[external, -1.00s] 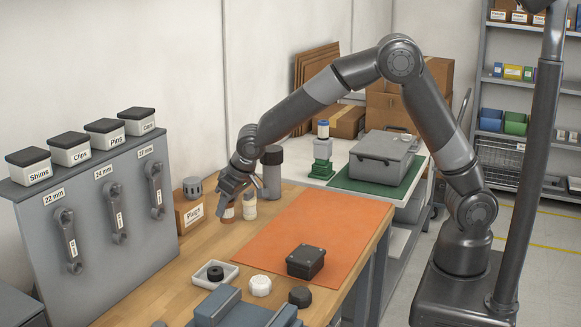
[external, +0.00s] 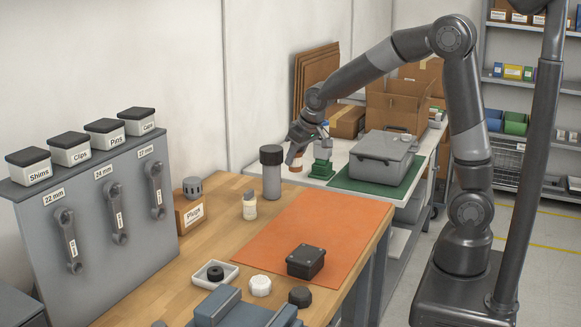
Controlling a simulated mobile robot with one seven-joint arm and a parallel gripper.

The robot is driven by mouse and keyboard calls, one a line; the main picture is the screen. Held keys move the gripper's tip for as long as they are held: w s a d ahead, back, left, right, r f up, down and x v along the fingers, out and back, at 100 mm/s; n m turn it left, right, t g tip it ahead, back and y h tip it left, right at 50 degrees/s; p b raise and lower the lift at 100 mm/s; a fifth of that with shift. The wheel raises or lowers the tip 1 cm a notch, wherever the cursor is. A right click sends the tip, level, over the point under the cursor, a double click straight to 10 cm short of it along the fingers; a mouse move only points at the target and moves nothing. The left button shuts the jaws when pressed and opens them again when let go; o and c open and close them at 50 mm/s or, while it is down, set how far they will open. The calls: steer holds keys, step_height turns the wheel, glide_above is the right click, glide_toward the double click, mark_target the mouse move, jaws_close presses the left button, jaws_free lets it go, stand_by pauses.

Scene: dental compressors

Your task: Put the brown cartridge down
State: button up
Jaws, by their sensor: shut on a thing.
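My gripper (external: 296,155) is shut on the brown cartridge (external: 294,163) and holds it upright or nearly so. Only the cartridge's lower part shows below the fingers. They are in front of the white bench at the back, just left of a green stand (external: 321,165). I cannot tell whether the cartridge touches anything.
A cream cartridge (external: 250,208) and a grey bottle with a dark cap (external: 271,173) stand on the wooden workbench. An orange mat (external: 300,228) carries a black box (external: 305,261). A grey case (external: 383,155) sits on a green mat (external: 345,182). Much of the orange mat is clear.

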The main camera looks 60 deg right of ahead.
steer(key=s+d+m, duration=0.2)
steer(key=s+d, duration=0.6)
steer(key=d, duration=0.2)
steer(key=shift+h, duration=0.4)
steer(key=w+a+f, duration=0.2)
steer(key=a, duration=0.1)
steer(key=w+a+f, duration=0.2)
steer(key=a, duration=0.1)
steer(key=w+a+f, duration=0.2)
steer(key=a+f, duration=0.1)
steer(key=shift+w+f, duration=0.1)
steer(key=shift+w, duration=0.15)
steer(key=shift+a+f, duration=0.1)
steer(key=shift+f, duration=1.9)
steer(key=shift+f, duration=0.2)
steer(key=o, duration=1)
